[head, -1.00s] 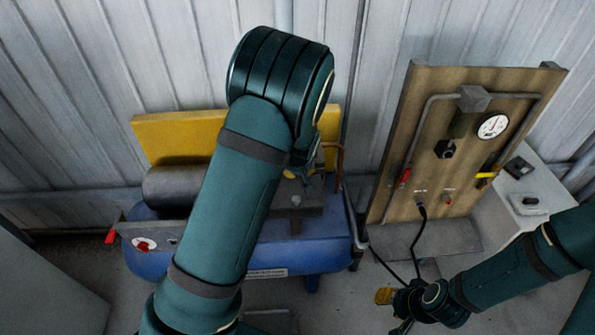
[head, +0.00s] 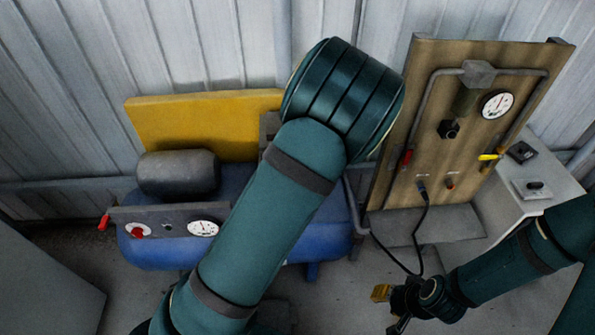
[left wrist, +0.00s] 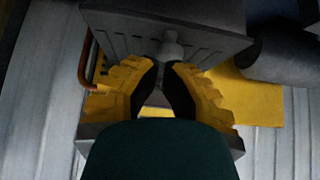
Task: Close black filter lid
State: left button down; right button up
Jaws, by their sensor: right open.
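In the left wrist view a dark grey ribbed panel (left wrist: 120,32) with a pale rounded knob (left wrist: 172,46) fills the top middle; I cannot tell for sure if this is the filter lid. My left gripper (left wrist: 163,66) has its yellow, black-padded fingers close below the knob, with a narrow gap between the tips; contact is unclear. In the head view my left arm hides this gripper and most of the filter area. A dark grey edge (head: 269,126) shows beside that arm. My right gripper (head: 388,308) is open and empty, low at the right.
A blue compressor tank (head: 165,250) with a grey cylinder (head: 178,174) and dial panel stands before a yellow panel (head: 190,120). A wooden gauge board (head: 420,100) with a black cable (head: 421,240) stands at right, beside a white cabinet (head: 550,180). Corrugated wall lies behind.

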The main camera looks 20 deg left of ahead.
pick_arm(q)
jog(key=shift+s+d+f, duration=0.1)
jog(key=shift+s+f, duration=0.1)
jog(key=shift+f, duration=0.25)
pick_arm(e)
jog(key=shift+s+f, duration=0.1)
jog(key=shift+f, duration=0.1)
